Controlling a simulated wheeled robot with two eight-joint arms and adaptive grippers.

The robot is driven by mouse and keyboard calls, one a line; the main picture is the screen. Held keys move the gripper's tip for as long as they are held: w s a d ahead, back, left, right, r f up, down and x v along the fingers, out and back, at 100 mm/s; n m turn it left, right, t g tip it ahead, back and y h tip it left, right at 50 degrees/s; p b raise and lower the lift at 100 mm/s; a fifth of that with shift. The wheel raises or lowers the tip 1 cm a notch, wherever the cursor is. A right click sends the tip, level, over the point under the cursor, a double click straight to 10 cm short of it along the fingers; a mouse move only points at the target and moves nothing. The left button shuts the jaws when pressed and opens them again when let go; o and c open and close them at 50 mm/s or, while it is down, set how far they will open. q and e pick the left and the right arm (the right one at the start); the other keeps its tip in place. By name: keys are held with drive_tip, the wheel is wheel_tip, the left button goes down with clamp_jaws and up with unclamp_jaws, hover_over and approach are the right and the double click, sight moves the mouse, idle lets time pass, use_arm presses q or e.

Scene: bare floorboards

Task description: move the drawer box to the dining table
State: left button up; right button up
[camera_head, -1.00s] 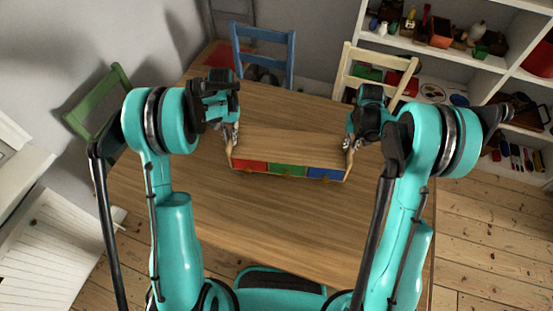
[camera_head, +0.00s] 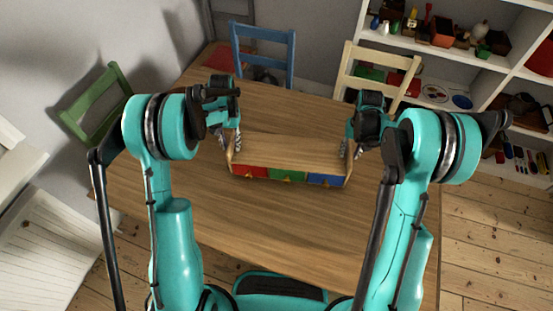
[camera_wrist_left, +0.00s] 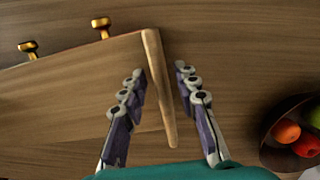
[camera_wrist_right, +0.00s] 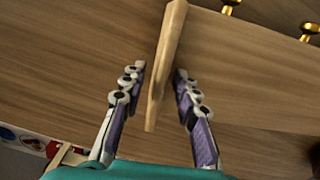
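The drawer box (camera_head: 290,150) sits on the dining table (camera_head: 200,210), its wooden top up and its red, green and blue drawer fronts facing me. Its wooden side panels show in the left wrist view (camera_wrist_left: 158,85) and the right wrist view (camera_wrist_right: 165,65). My left gripper (camera_head: 231,142) is open around the left side panel, with gaps between panel and fingers. My right gripper (camera_head: 350,147) is open around the right side panel, also with gaps. Gold drawer knobs (camera_wrist_left: 101,25) show in the left wrist view.
A dark bowl of fruit (camera_wrist_left: 290,130) stands on the table close outside my left gripper. A blue chair (camera_head: 262,55), a cream chair (camera_head: 378,68) and a green chair (camera_head: 92,103) surround the table. White shelves (camera_head: 475,65) stand at the back right. The near tabletop is clear.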

drive_tip(key=shift+r, duration=0.1)
use_arm(q)
wheel_tip(320, 180, up, 12)
drive_tip(key=w, duration=0.1)
drive_tip(key=shift+w, duration=0.2)
use_arm(e)
wheel_tip(320, 180, up, 12)
idle(0.4)
use_arm(q)
drive_tip(key=shift+f, duration=0.1)
